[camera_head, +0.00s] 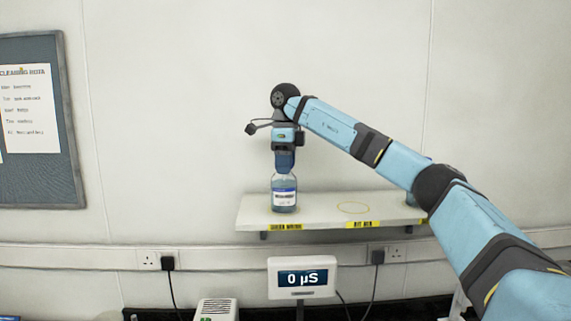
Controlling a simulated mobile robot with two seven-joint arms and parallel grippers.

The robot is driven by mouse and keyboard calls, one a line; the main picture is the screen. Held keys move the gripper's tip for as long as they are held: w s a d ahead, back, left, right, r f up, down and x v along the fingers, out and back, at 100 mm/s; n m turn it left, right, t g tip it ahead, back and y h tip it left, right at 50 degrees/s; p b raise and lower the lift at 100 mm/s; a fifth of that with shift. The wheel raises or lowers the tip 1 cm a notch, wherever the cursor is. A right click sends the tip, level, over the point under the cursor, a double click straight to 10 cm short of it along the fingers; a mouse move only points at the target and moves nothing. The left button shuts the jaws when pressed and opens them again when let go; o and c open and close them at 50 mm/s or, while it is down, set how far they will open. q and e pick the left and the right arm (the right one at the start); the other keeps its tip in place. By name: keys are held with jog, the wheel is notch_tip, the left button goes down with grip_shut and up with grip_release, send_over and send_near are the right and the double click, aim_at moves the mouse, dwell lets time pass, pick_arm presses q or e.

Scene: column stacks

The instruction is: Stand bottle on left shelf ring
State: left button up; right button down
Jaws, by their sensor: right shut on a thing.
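A clear bottle (284,196) with a white label and blue cap stands upright at the left part of the white shelf (320,205), above a yellow label strip. My right gripper (285,168) points straight down and is shut on the bottle's top. The bottle's base appears to be at the shelf surface; whether it touches is hard to tell. A ring under the bottle is mostly hidden, with only a faint trace beside the base. My left gripper is not in view.
My right arm crosses the shelf's right end, partly hiding a blue object there. A display box (302,278) reading 0 µS stands below the shelf, with cables and wall sockets nearby. A notice board (40,130) hangs at the left. The wall above the shelf is clear.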

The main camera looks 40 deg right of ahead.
jog(key=c, duration=0.5)
grip_release()
jog(key=shift+c, duration=0.2)
notch_tip(320, 180, up, 11)
jog(key=shift+a, duration=0.1)
jog(key=shift+r, duration=0.55)
jog(key=shift+f, duration=0.1)
